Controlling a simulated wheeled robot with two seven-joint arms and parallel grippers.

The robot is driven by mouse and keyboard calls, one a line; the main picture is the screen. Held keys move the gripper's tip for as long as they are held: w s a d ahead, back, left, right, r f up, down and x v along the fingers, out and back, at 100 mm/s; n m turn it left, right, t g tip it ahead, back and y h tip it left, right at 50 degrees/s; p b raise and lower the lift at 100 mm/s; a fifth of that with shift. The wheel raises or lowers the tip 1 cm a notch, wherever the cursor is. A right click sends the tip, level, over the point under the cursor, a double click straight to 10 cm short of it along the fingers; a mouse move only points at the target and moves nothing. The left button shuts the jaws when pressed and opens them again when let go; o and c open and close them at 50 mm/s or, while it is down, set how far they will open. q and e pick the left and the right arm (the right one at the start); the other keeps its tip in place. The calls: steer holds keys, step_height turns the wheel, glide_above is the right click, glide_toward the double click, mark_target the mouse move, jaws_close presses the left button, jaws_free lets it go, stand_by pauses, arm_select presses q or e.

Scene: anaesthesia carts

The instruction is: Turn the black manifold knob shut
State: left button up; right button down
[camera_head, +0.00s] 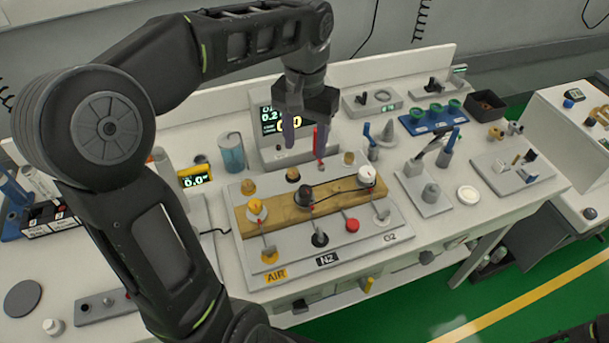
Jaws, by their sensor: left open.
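The manifold is a brass-coloured block (335,197) on a grey plate, labelled AIR, N2 and O2 along the front. The black knob (303,194) sits on the middle of the block, between a yellow knob (256,208) and a white knob (367,175). A small red mark shows beside the black knob; I cannot tell how far it is turned. My left gripper (306,146) points down above and behind the black knob, with its two fingers apart and nothing between them. It does not appear to touch the knob.
A display unit (270,148) stands behind the manifold, near my left gripper. A red lever (317,140) rises close to the right finger. A red button (352,225) and a black fitting (320,240) are in front of the block. A thin black cable crosses the block.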

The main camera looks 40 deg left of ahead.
arm_select(q)
steer(key=b, duration=0.6)
glide_above(305, 189)
step_height(305, 189, down, 6)
steer(key=shift+f, duration=0.25)
steer(key=shift+r, duration=0.1)
step_height(305, 189, down, 8)
steer(key=shift+r+p, duration=0.1)
steer(key=shift+p, duration=0.35)
jaws_close()
